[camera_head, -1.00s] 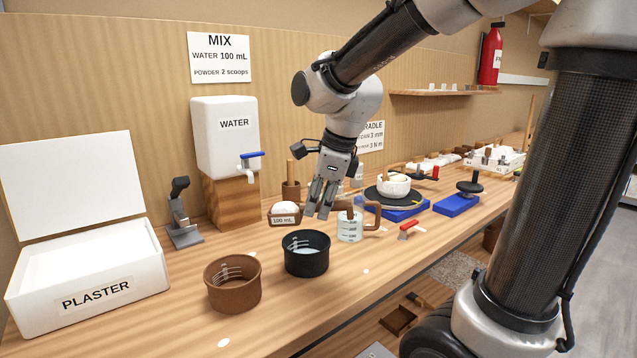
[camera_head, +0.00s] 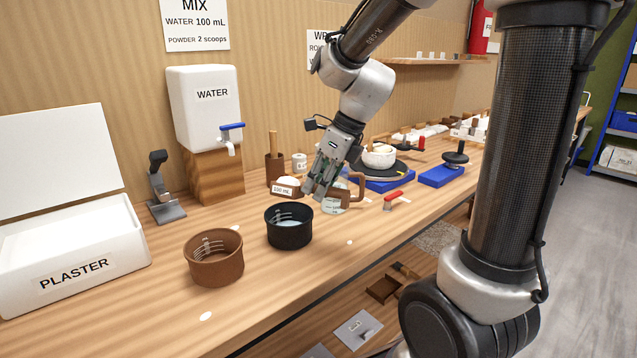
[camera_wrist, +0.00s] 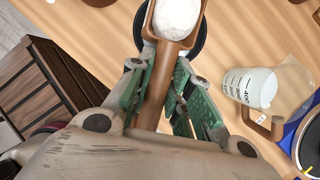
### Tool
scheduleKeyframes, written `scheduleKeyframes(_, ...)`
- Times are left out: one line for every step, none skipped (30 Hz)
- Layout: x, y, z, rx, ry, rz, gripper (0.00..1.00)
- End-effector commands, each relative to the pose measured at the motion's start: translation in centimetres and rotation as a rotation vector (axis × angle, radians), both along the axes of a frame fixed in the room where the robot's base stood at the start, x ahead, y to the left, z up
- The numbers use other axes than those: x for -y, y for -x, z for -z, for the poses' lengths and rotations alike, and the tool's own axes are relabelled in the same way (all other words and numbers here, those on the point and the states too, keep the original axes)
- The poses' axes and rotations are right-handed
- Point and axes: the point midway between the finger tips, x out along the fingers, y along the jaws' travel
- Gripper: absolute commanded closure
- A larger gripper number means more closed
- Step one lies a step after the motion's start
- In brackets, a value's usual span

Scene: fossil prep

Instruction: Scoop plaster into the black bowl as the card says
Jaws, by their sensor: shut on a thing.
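My gripper (camera_head: 318,188) is shut on the brown handle of a scoop (camera_head: 287,192) marked 100 mL. The handle (camera_wrist: 160,85) runs between the fingers in the wrist view, and white powder (camera_wrist: 177,17) heaps in the scoop. The black bowl (camera_head: 289,236) stands on the bench with pale contents; the scoop appears just above its far rim in the head view. In the wrist view the scoop covers most of the bowl. The white plaster box (camera_head: 90,277) stands at the left with its lid up. The card (camera_head: 196,22) reads water 100 mL, powder 2 scoops.
A brown bowl (camera_head: 215,270) stands left of the black one. A clear measuring jug (camera_wrist: 250,88) stands close right of my gripper. The water tank (camera_head: 205,110) and a grey stand (camera_head: 165,200) are behind. The bench front is mostly clear.

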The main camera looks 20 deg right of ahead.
Motion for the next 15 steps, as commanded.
scheduleKeyframes(0.5, -0.4, 0.3, -0.057, -0.054, 0.012, 1.00)
scheduleKeyframes(0.6, -0.5, 0.3, -0.090, -0.094, 0.011, 1.00)
scheduleKeyframes(0.7, -0.6, 0.5, -0.137, -0.140, 0.010, 1.00)
scheduleKeyframes(0.7, -0.6, 0.5, -0.169, -0.178, 0.009, 1.00)
scheduleKeyframes(0.7, -0.7, 0.6, -0.203, -0.211, 0.007, 1.00)
scheduleKeyframes(0.8, -0.8, 0.7, -0.246, -0.260, 0.007, 1.00)
scheduleKeyframes(0.9, -0.8, 0.8, -0.280, -0.293, 0.006, 1.00)
scheduleKeyframes(1.0, -0.9, 0.8, -0.311, -0.329, 0.006, 1.00)
scheduleKeyframes(1.0, -0.9, 1.0, -0.357, -0.374, 0.005, 1.00)
scheduleKeyframes(1.0, -1.0, 1.1, -0.389, -0.408, 0.005, 1.00)
scheduleKeyframes(1.0, -1.0, 1.3, -0.422, -0.442, 0.006, 1.00)
scheduleKeyframes(1.1, -1.0, 1.4, -0.465, -0.488, 0.004, 1.00)
scheduleKeyframes(1.1, -1.0, 1.6, -0.497, -0.521, 0.005, 1.00)
scheduleKeyframes(1.1, -1.1, 1.7, -0.528, -0.554, 0.003, 1.00)
scheduleKeyframes(1.1, -1.1, 1.8, -0.569, -0.596, 0.004, 1.00)
